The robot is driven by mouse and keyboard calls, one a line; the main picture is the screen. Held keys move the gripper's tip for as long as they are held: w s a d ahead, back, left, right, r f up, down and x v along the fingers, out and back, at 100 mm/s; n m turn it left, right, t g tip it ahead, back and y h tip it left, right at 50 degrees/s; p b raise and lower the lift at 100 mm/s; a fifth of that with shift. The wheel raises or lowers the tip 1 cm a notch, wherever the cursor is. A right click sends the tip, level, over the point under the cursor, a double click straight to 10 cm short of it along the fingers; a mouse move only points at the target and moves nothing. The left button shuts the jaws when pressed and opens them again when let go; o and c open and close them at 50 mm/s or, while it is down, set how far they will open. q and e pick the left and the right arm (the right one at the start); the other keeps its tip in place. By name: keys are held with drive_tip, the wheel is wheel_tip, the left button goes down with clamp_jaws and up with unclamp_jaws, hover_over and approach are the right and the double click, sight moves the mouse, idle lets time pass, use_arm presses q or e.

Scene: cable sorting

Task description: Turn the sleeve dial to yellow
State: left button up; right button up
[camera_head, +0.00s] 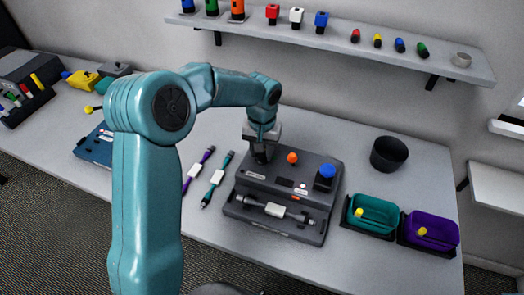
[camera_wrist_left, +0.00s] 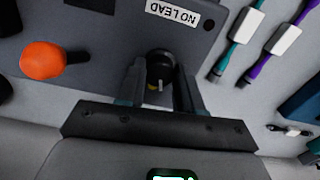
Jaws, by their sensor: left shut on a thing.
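The dark grey machine (camera_head: 300,183) stands on the table, with a "NO LEAD" label (camera_wrist_left: 180,13) near the dial in the left wrist view. The dial is a round black knob (camera_wrist_left: 158,60) with a white pointer line and a small patch of yellow beside it. My left gripper (camera_head: 262,157) reaches down at the machine's back left corner. In the left wrist view my left gripper (camera_wrist_left: 160,82) has one finger on each side of the dial and is shut on it. The fingers hide parts of the dial's sides, so most colour marks cannot be seen. My right gripper is out of view.
An orange knob (camera_head: 292,157) and a blue button (camera_head: 325,172) rise from the machine. A cable with a white block (camera_head: 275,210) lies across its front. Purple and teal cables lie left. A black cup (camera_head: 389,154), green bin (camera_head: 373,230) and purple bin (camera_head: 441,246) stand right.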

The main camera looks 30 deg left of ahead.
use_arm(q)
drive_tip(key=shift+m, duration=1.9)
drive_tip(key=o, duration=1)
drive_tip(key=shift+w+f, duration=0.1)
drive_tip(key=shift+w, duration=0.05)
drive_tip(key=shift+o, duration=0.2)
drive_tip(key=shift+r, duration=0.2)
wheel_tip(320, 180, up, 16)
